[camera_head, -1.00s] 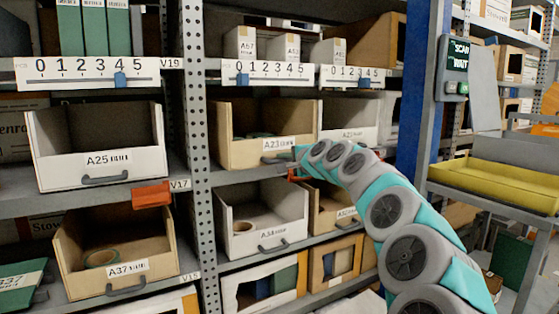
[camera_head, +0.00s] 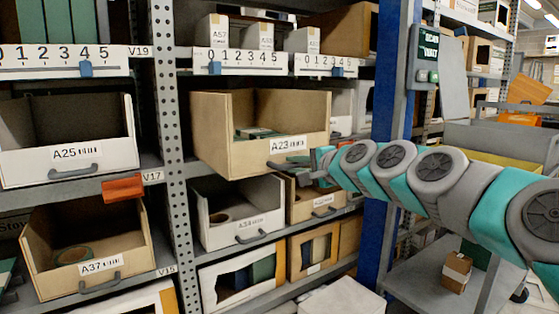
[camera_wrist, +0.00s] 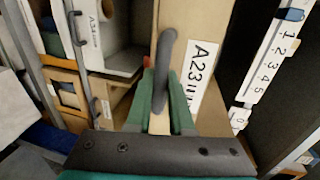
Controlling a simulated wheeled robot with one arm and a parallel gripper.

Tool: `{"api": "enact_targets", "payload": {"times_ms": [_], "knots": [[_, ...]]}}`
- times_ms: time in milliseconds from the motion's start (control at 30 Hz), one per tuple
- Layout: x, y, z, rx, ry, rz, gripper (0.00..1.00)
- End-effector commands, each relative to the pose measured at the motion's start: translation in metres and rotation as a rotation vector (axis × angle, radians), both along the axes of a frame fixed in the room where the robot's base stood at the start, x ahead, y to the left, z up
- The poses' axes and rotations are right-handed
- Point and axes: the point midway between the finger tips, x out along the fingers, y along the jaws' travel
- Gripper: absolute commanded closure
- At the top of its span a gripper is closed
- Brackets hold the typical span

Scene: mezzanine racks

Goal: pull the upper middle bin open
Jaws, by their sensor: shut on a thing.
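The upper middle bin, a tan bin labelled A23 (camera_head: 235,148), juts out from its shelf past the rack front. Its front label and grey handle (camera_head: 284,163) face me, and a small green item (camera_head: 258,132) lies inside. My gripper (camera_head: 308,169) reaches in from the right at the handle. In the wrist view, the green fingers of my gripper (camera_wrist: 160,98) are shut around the dark grey handle (camera_wrist: 167,55), with the A23 front (camera_wrist: 190,30) right behind it.
White bin A25 (camera_head: 70,163) stands left of the perforated upright (camera_head: 168,150). White bin A34 (camera_head: 242,230) and a smaller tan bin (camera_head: 303,205) sit below. A blue post (camera_head: 392,115) stands right, beside a grey cart with a small brown box (camera_head: 456,272).

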Motion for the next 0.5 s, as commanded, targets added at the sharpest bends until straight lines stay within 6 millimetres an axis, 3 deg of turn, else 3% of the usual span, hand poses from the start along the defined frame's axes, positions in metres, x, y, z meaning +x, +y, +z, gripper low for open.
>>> {"api": "enact_targets", "payload": {"times_ms": [200,500], "knots": [[-0.045,-0.031,-0.002,0.001,0.001,-0.001,1.00],[-0.080,-0.055,-0.002,0.001,0.002,0.001,1.00]]}}
